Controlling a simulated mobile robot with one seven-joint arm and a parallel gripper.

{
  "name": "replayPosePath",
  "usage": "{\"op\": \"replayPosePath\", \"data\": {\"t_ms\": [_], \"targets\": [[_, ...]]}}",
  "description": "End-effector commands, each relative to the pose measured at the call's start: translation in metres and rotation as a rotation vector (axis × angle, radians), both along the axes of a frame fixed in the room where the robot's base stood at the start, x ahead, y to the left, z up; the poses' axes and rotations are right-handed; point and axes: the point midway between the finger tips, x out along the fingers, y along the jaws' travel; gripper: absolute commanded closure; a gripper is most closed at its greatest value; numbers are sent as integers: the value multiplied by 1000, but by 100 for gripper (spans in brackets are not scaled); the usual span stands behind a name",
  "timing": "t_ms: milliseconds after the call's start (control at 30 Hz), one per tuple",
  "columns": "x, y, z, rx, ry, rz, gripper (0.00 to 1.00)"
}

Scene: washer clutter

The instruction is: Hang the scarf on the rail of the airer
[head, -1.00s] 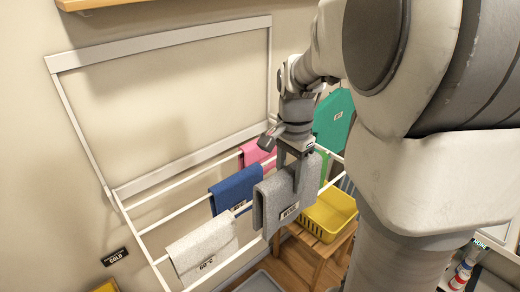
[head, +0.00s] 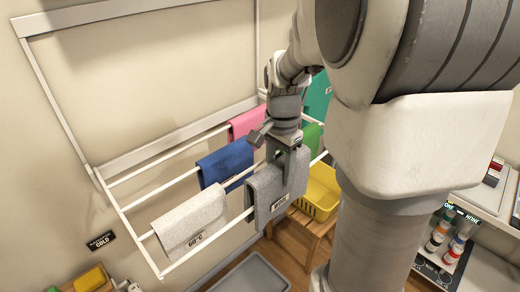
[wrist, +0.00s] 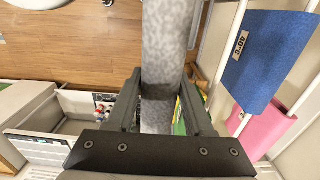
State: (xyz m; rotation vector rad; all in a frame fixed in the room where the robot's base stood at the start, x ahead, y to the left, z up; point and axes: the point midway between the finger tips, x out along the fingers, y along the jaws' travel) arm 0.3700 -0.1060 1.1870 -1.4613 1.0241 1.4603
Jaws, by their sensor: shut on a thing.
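The grey scarf (head: 266,190) with a dark label hangs folded double from my gripper (head: 290,172). The gripper points down and is shut on its upper part. The scarf is at the front rail of the white airer (head: 212,239); the rail meets its left edge and is hidden behind it. I cannot tell whether the fold rests on the rail. In the wrist view the scarf (wrist: 165,45) runs as a pale grey strip between the two fingers of my gripper (wrist: 158,103).
A pale grey cloth (head: 190,222) marked 60°C, a blue cloth (head: 226,163), a pink cloth (head: 246,122) and a green cloth (head: 311,136) hang on the airer. A yellow basket (head: 318,200) stands on a wooden stool beyond. A grey tub (head: 252,274) lies below. Bottles (head: 450,245) stand right.

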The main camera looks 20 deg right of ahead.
Motion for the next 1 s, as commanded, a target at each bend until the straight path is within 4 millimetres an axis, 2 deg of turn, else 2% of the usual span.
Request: {"op": "replayPosePath", "data": {"t_ms": [33, 600, 1000], "targets": [[0, 0, -8, 0, 0, 0, 100], [0, 0, -53, 0, 0, 0, 100], [0, 0, -71, 0, 0, 0, 100]]}}
